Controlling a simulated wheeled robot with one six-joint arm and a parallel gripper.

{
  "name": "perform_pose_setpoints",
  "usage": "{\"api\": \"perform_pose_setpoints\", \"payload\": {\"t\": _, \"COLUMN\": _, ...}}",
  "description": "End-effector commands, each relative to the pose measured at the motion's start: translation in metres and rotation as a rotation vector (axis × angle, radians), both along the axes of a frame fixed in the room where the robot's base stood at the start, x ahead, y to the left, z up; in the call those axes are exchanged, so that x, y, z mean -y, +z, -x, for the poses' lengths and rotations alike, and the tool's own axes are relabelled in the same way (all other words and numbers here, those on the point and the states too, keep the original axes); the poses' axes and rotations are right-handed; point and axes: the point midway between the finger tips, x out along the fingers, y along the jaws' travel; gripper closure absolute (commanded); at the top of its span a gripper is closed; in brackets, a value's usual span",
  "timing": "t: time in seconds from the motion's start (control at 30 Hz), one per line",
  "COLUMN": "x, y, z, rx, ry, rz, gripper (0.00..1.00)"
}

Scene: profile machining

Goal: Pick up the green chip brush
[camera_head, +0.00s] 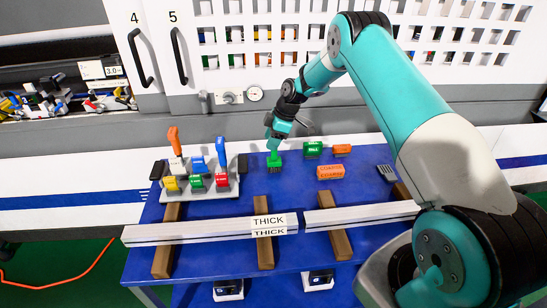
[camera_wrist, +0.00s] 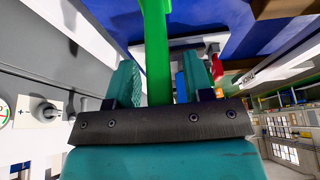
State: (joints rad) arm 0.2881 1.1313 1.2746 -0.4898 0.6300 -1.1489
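The green chip brush (camera_head: 275,162) stands upright on the blue table, bristles down, at the far side near the middle. In the wrist view its green handle (camera_wrist: 157,55) runs up between the two teal fingers. My gripper (camera_head: 271,143) is above the brush and comes down around its handle. In the wrist view my gripper (camera_wrist: 160,80) looks open, with a narrow gap on each side of the handle. The handle's lower end is hidden behind the gripper body in the wrist view.
A grey rack (camera_head: 217,190) with coloured tools stands left of the brush. A dark green block (camera_head: 313,149) and orange blocks (camera_head: 330,172) lie to the right. A long metal profile (camera_head: 190,233) rests on wooden bars in front. A wall with a gauge (camera_head: 254,94) is behind.

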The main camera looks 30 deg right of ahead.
Motion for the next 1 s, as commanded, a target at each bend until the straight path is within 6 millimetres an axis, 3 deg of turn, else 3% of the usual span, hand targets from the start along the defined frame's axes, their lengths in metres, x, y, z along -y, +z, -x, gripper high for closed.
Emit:
{"api": "perform_pose_setpoints", "payload": {"t": 0.03, "x": 0.0, "y": 0.0, "z": 0.0, "rx": 0.0, "ry": 0.0, "rz": 0.0, "gripper": 0.65}}
{"api": "perform_pose_setpoints", "payload": {"t": 0.2, "x": 0.0, "y": 0.0, "z": 0.0, "rx": 0.0, "ry": 0.0, "rz": 0.0, "gripper": 1.0}}
{"api": "perform_pose_setpoints", "payload": {"t": 0.67, "x": 0.0, "y": 0.011, "z": -0.001, "rx": 0.003, "ry": 0.001, "rz": 0.0, "gripper": 1.0}}
{"api": "perform_pose_setpoints", "payload": {"t": 0.87, "x": 0.0, "y": 0.051, "z": -0.002, "rx": 0.009, "ry": 0.001, "rz": 0.002, "gripper": 1.0}}
{"api": "perform_pose_setpoints", "payload": {"t": 1.0, "x": 0.001, "y": 0.095, "z": -0.001, "rx": 0.01, "ry": 0.001, "rz": 0.003, "gripper": 1.0}}
